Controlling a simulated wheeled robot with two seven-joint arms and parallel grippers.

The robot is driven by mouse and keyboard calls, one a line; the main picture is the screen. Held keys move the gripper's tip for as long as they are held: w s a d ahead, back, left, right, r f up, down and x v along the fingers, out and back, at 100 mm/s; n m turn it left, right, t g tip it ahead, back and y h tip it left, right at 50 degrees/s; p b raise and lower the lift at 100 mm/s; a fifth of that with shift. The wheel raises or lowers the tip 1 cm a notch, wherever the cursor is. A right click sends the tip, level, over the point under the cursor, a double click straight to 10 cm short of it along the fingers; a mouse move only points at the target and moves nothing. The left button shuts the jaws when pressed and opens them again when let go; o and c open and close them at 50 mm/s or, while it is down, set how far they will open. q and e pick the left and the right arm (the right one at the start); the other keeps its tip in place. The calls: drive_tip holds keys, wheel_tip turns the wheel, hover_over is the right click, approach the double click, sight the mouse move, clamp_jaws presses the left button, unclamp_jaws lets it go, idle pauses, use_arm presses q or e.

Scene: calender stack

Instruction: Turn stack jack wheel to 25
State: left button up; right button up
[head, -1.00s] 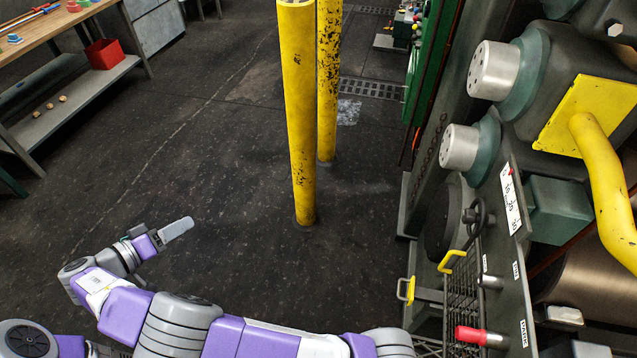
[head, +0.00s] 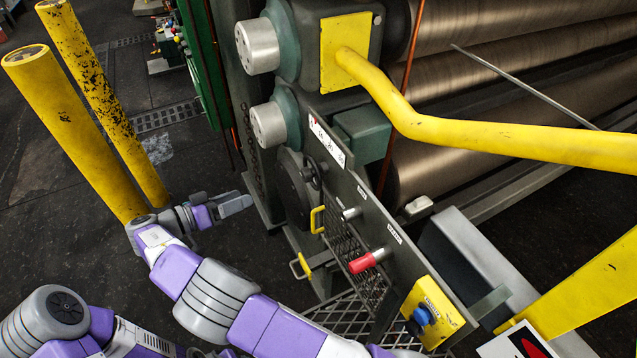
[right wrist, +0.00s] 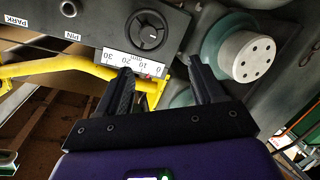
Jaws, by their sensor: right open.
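The jack wheel is a small dark handwheel (head: 311,171) on the grey side panel of the roll stack. In the right wrist view the wheel (right wrist: 148,30) is round and black with a central hub. A white scale plate (head: 327,142) marked 10, 20, 30 sits beside it; the plate (right wrist: 135,65) also shows in the right wrist view, upside down, with a red pointer near its low end, apparently between 0 and 10. My right gripper (head: 248,202) is open and empty, left of the wheel and apart from it. Its fingers (right wrist: 160,65) point toward the panel. My left gripper is out of view.
A red handle (head: 366,262), a silver pin (head: 350,213) and a yellow box (head: 432,313) with a blue knob are along the panel. Yellow grab handles (head: 317,220) and mesh lie below. Yellow posts (head: 75,130) stand left; a yellow rail (head: 480,132) crosses right.

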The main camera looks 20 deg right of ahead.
sight(302, 177)
use_arm(q)
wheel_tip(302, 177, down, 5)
drive_tip(key=b, duration=0.3)
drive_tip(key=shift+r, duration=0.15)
use_arm(e)
drive_tip(key=d+m+g, duration=0.1)
drive_tip(key=d+m, duration=0.1)
drive_tip(key=d, duration=0.3)
drive_tip(key=w+d+f+m+g+h, duration=0.1)
drive_tip(key=d+m, duration=0.1)
drive_tip(key=d, duration=0.4)
drive_tip(key=d+m+h, duration=0.1)
drive_tip(key=d, duration=0.5)
drive_tip(key=shift+w+d+f+m+g, duration=0.2)
drive_tip(key=shift+w+f+m+g, duration=0.1)
drive_tip(key=shift+w+m+g, duration=0.1)
drive_tip(key=shift+c, duration=0.3)
drive_tip(key=c, duration=1)
